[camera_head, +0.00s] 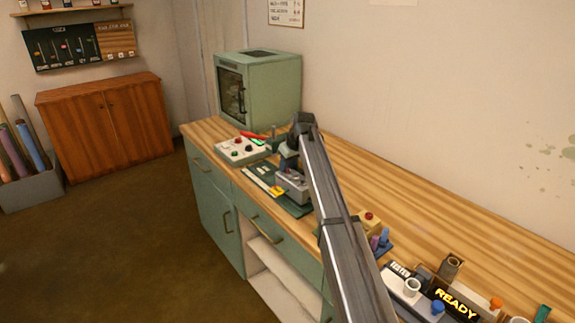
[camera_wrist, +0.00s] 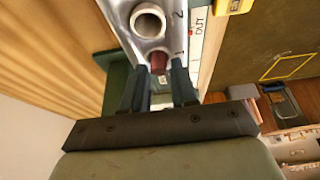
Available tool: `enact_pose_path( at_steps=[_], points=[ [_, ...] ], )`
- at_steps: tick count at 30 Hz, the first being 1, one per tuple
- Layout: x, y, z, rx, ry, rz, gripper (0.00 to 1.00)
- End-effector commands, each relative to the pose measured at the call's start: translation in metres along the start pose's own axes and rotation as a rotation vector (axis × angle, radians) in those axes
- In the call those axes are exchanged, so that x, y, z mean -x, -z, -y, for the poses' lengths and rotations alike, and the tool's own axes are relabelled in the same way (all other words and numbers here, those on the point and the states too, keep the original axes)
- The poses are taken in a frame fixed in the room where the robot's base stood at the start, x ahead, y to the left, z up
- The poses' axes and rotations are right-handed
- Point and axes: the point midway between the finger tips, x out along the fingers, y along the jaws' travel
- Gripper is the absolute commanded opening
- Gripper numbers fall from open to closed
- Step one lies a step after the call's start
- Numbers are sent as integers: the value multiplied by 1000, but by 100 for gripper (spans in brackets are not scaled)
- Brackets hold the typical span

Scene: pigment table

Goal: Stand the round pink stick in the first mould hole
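The mould is a grey metal block; it shows in the wrist view (camera_wrist: 172,22) and on the green mat in the head view (camera_head: 291,187). A pale round ring (camera_wrist: 148,20) stands at one hole, near the mark 2. The round pink stick (camera_wrist: 158,62), dark reddish here, is at the hole beside the mark 1. My gripper (camera_wrist: 159,72) has its two fingertips on either side of the stick and appears shut on it. Whether the stick's lower end is inside the hole is hidden. In the head view my gripper (camera_head: 288,163) is over the mould, and the stick is hidden.
A control box (camera_head: 242,150) with buttons and a green oven (camera_head: 270,88) stand beyond the mould. Blue and purple sticks (camera_head: 380,240) stand at the right of my arm. A READY tray (camera_head: 456,303) is at the front right. The bench along the wall is clear.

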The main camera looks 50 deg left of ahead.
Motion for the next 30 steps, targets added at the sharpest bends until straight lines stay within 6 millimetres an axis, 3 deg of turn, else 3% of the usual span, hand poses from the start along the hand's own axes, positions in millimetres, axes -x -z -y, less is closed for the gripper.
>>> enact_pose_path(
  at_steps=[6,17,30],
  points=[
    [0,0,0,0,0,0,47],
    [7,0,0,0,-1,-1,47],
    [84,0,0,0,-1,-2,47]
  ],
)
